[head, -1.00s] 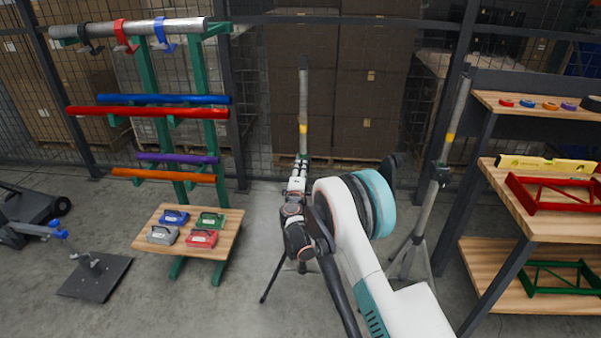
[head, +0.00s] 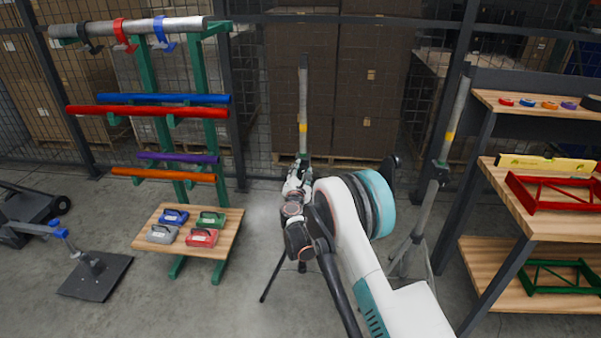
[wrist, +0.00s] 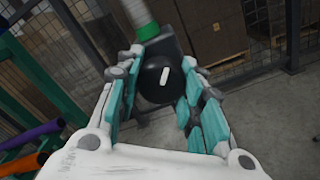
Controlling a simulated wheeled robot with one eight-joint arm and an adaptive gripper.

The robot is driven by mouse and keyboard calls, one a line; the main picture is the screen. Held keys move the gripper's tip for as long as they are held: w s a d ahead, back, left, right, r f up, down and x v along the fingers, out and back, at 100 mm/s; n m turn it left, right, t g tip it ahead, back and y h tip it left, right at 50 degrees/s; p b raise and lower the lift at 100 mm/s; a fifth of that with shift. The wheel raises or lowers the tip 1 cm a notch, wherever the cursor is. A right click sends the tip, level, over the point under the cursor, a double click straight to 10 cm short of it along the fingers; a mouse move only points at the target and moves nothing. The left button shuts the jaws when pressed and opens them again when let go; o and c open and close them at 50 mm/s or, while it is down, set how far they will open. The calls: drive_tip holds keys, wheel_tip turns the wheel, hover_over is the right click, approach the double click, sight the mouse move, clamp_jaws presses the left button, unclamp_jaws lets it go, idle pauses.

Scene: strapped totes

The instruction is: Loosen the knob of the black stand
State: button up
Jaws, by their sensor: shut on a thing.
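The black stand stands upright in the middle of the head view, with a grey pole (head: 303,95) bearing a yellow band and dark legs (head: 270,277) spread on the floor. Its round black knob (wrist: 158,82) with a white bar mark, tilted in the picture, faces me in the wrist view. A green collar (wrist: 148,31) on the pole is just beyond the knob. My gripper (wrist: 163,65) is around the knob, with teal-padded fingers on its left and right, shut on it. In the head view my gripper (head: 299,166) hides the knob.
A second, grey-legged stand (head: 440,160) is close on the right, beside a shelf (head: 495,175). A rack with coloured bars (head: 160,113) and a low wooden table (head: 150,240) with several blocks are at left. A mesh fence is behind.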

drive_tip(key=shift+f+n, duration=0.1)
drive_tip(key=shift+n, duration=1.8)
drive_tip(key=o, duration=1.1)
drive_tip(key=s, duration=1.2)
drive_tip(key=shift+a, duration=0.2)
